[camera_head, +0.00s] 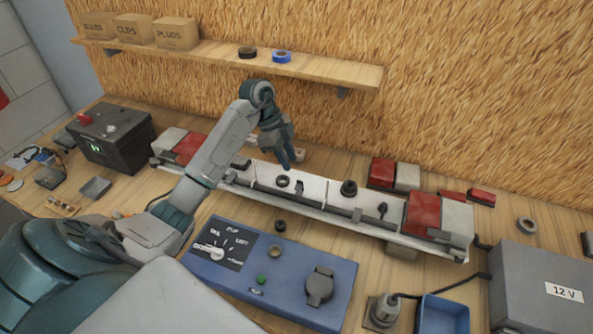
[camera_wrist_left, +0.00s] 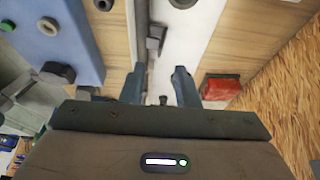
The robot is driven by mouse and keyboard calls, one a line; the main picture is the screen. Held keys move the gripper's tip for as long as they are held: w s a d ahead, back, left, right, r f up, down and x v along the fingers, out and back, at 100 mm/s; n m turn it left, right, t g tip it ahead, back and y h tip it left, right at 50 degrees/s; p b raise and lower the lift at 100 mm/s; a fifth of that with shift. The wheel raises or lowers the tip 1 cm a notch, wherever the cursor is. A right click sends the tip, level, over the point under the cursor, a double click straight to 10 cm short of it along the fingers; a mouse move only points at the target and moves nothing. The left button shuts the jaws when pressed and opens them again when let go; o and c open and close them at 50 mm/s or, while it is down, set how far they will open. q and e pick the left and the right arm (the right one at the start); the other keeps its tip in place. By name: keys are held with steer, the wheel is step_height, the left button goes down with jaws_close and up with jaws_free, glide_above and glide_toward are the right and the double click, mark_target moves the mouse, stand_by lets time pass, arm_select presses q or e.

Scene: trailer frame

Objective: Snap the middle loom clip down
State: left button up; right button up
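The long pale trailer frame (camera_head: 318,190) lies across the bench with a dark loom along its front edge. Small dark clips sit along that edge, one left of centre (camera_head: 299,187) and one further right (camera_head: 357,214); I cannot tell from here how far each is closed. My left gripper (camera_head: 288,163) hangs above the frame's back part, near a black ring (camera_head: 282,181). In the left wrist view its two fingers (camera_wrist_left: 158,87) stand apart with nothing held. A grey clip (camera_wrist_left: 155,38) stands on the rail beyond them, tilted up. My right gripper is not in view.
A blue panel box (camera_head: 270,270) with knobs stands in front of the frame. Red-and-white lamps (camera_head: 423,212) sit on the frame's ends. A grey 12 V box (camera_head: 540,285) and a blue tray (camera_head: 442,315) are at right. A shelf (camera_head: 320,68) hangs behind.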

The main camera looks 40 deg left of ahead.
mark_target(299, 188)
arm_select(q)
steer(key=p+x, duration=0.2)
steer(key=x, duration=0.3)
steer(key=shift+w+d+f, duration=0.15)
steer(key=shift+d+f, duration=0.05)
steer(key=shift+f, duration=0.05)
steer(key=shift+d+f, duration=0.15)
steer(key=shift+f, duration=0.4)
jaws_close()
